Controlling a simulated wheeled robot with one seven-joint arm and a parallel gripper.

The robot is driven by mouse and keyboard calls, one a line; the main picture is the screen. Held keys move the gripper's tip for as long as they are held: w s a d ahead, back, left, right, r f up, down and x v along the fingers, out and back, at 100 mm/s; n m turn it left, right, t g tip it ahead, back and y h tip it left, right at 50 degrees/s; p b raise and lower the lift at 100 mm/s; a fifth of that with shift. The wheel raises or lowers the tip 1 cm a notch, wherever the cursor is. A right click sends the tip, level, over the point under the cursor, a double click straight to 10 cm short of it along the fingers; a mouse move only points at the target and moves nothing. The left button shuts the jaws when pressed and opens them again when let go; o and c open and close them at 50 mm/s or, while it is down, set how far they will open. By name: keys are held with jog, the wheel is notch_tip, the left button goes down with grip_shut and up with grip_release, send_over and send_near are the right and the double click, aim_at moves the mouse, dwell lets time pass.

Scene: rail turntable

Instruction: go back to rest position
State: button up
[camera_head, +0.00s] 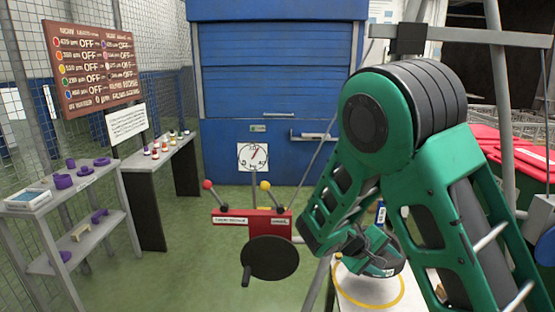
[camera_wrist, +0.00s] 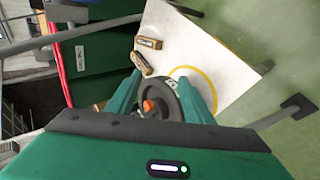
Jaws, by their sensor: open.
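My gripper (camera_head: 370,250) is at the end of my green arm, low on the right in the head view, above a white table. In the wrist view its two green fingers stand apart, and my gripper (camera_wrist: 164,78) is open. A dark round wheel-like part (camera_wrist: 163,98) with an orange knob shows between or just beyond the fingers. I cannot tell whether the fingers touch it. My arm is bent, its elbow high and its forearm pointing down. It hides part of the table.
The white table (camera_wrist: 200,38) carries a yellow ring (camera_wrist: 211,80) and two small brownish blocks (camera_wrist: 141,63). A red lever stand (camera_head: 240,222) with a black disc (camera_head: 270,258) is left of my arm. Shelves (camera_head: 85,245) stand far left, a blue shutter (camera_head: 275,70) behind. Green floor lies open between.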

jog(key=s+d+r+m+g+y, duration=0.25)
jog(key=s+d+r, duration=0.2)
jog(key=s, duration=0.35)
jog(key=s+d+r+m+g+y, duration=0.2)
jog(key=s+d+r+m, duration=0.15)
jog(key=s+d, duration=0.35)
jog(key=s+a+r+m+y, duration=0.1)
jog(key=s+r+m+y, duration=0.1)
jog(key=s, duration=0.7)
jog(key=s+a+r+m+y, duration=0.1)
jog(key=s+r+m+y, duration=0.1)
jog(key=s, duration=0.7)
jog(key=shift+s+r+t+y, duration=0.15)
jog(key=shift+s+t+y, duration=0.1)
jog(key=shift+t+y, duration=0.15)
jog(key=c, duration=0.4)
